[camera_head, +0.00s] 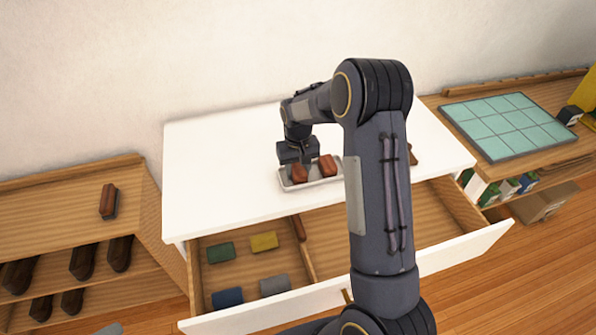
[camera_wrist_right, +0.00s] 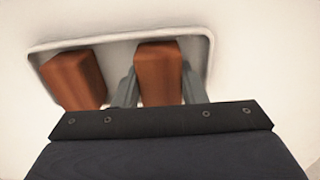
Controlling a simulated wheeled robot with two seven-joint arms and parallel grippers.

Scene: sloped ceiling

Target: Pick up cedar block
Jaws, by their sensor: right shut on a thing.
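Two reddish-brown wooden blocks, which look like the cedar blocks, sit in a small white tray (camera_head: 322,184) on the white table. In the head view one block (camera_head: 299,174) is at the tray's left, under my right gripper (camera_head: 298,160); the other block (camera_head: 327,166) is to its right. In the wrist view my right gripper (camera_wrist_right: 158,90) has one finger on each side of a block (camera_wrist_right: 160,70) and is shut on it. The other block (camera_wrist_right: 74,78) stands apart from the fingers on the left. I cannot tell whether the held block is lifted. My left gripper is not in view.
An open drawer (camera_head: 330,240) below the white tabletop (camera_head: 220,150) holds green, yellow, blue and grey blocks. A wooden shelf (camera_head: 60,205) with brown brushes or shoe-like items stands left. A teal tiled board (camera_head: 508,125) lies on the right bench. The tabletop's left side is clear.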

